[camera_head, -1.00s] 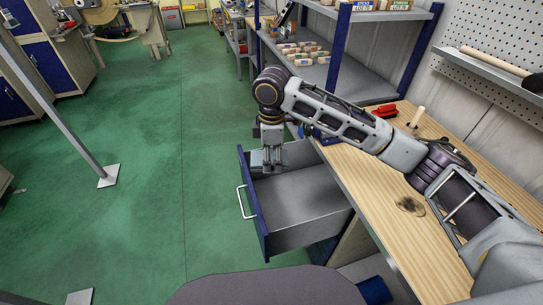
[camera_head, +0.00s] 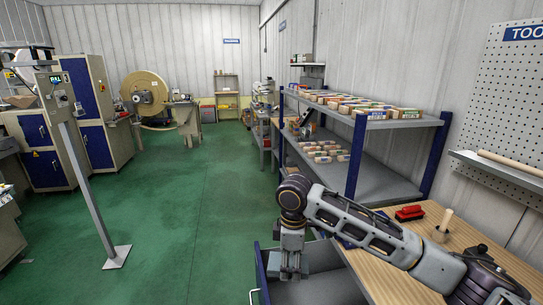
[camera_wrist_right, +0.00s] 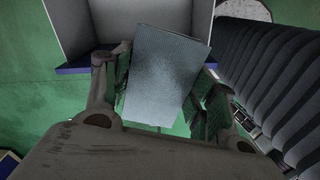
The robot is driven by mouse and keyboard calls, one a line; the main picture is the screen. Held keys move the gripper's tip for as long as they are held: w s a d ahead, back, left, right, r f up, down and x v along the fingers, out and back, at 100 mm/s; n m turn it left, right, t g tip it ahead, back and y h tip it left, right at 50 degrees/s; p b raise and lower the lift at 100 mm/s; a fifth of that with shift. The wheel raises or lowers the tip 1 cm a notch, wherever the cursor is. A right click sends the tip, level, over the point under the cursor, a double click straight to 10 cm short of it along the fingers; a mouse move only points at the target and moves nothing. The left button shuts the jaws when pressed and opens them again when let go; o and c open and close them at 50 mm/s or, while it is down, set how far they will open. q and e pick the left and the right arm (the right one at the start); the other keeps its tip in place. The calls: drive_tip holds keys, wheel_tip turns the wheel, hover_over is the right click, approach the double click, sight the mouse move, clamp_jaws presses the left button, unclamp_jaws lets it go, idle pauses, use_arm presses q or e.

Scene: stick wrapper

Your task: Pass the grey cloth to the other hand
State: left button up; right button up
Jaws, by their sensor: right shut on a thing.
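The grey cloth (camera_wrist_right: 165,75) shows in the right wrist view as a flat, finely ribbed blue-grey rectangle, slightly tilted. My right gripper (camera_wrist_right: 163,90) is shut on it, with one finger on each side. In the head view my right gripper (camera_head: 288,268) hangs downward over the left side of the open drawer, near the bottom of the picture. The cloth is hard to make out there. My left gripper is in neither view.
The open drawer (camera_head: 325,290) is below my right arm; it also shows in the wrist view (camera_wrist_right: 70,30). The wooden workbench (camera_head: 395,283) carries a red-handled brush (camera_head: 409,213) and a wooden-handled tool (camera_head: 443,226). A blue-grey shelf (camera_head: 385,183) stands behind.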

drive_tip(key=shift+w+m, duration=0.1)
drive_tip(key=shift+m, duration=0.9)
drive_tip(key=shift+w+d+m, duration=0.1)
drive_tip(key=shift+w+m, duration=0.15)
drive_tip(key=shift+m, duration=0.55)
drive_tip(key=shift+w+r+m, duration=0.15)
drive_tip(key=shift+w+m, duration=0.25)
drive_tip(key=shift+m, duration=0.5)
drive_tip(key=shift+w+d+r+m, duration=0.1)
drive_tip(key=shift+w+r+m, duration=0.15)
drive_tip(key=shift+m, duration=0.25)
drive_tip(key=w+d+r+m, duration=0.3)
drive_tip(key=w+r+m, duration=0.2)
drive_tip(key=d+f+m, duration=0.2)
drive_tip(key=d+m, duration=0.1)
drive_tip(key=d, duration=0.3)
drive_tip(key=s+d+f, duration=0.2)
drive_tip(key=s+f, duration=0.1)
drive_tip(key=f, duration=0.3)
drive_tip(key=s+d+f+m, duration=0.1)
drive_tip(key=s+d+f, duration=0.1)
drive_tip(key=f, duration=0.5)
drive_tip(key=s+d+f+m, duration=0.1)
drive_tip(key=s+d+f, duration=0.1)
drive_tip(key=s+f, duration=0.2)
drive_tip(key=shift+s+d+f, duration=0.25)
drive_tip(key=shift+d+f, duration=0.1)
drive_tip(key=shift+f, duration=0.95)
